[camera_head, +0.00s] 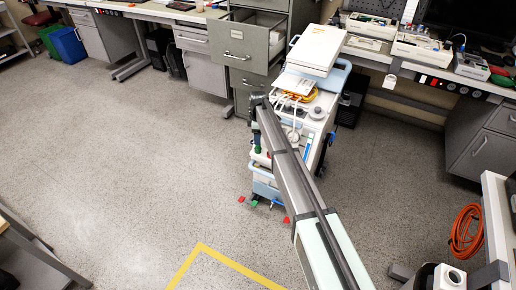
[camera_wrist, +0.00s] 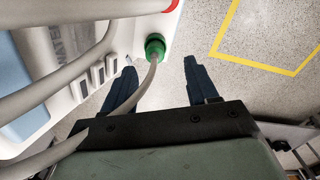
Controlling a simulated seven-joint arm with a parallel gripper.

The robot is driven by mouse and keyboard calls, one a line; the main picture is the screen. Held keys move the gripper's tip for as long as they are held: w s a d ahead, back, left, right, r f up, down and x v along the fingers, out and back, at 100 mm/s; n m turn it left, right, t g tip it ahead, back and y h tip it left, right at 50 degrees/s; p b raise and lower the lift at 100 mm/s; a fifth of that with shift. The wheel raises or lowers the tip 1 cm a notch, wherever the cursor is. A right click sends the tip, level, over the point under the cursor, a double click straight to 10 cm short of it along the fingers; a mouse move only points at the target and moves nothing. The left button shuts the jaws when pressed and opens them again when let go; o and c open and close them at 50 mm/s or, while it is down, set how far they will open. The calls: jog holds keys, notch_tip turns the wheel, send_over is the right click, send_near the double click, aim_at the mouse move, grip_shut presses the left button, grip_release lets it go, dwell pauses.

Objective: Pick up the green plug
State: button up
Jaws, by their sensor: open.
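The green plug (camera_wrist: 155,46) shows in the wrist view as a round green end on the edge of the pale device. A grey cable (camera_wrist: 148,82) runs from it toward the lower left. My gripper (camera_wrist: 160,64) is open and empty. Its two dark fingers point toward the device edge, and the plug appears between and slightly beyond the fingertips. The cable passes across the left finger in the picture. I cannot tell the exact depth gap between fingers and plug. In the head view my arm reaches to the pump cart (camera_head: 315,118), and the plug cannot be made out with certainty.
Thick grey tubes (camera_wrist: 75,65) cross the left of the wrist view beside the device. A drawer cabinet (camera_head: 238,58) with an open drawer stands behind the cart. Small red and green pieces lie at the cart's foot. The floor to the left (camera_head: 130,150) is clear.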

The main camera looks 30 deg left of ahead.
aim_at(258, 147)
jog(key=shift+w+a+f, duration=0.1)
jog(key=shift+w+f, duration=0.1)
jog(key=shift+f, duration=1.3)
jog(key=shift+w+a+f, duration=0.1)
jog(key=shift+w+f, duration=0.05)
jog(key=shift+f, duration=1.35)
jog(key=shift+c, duration=0.3)
grip_shut()
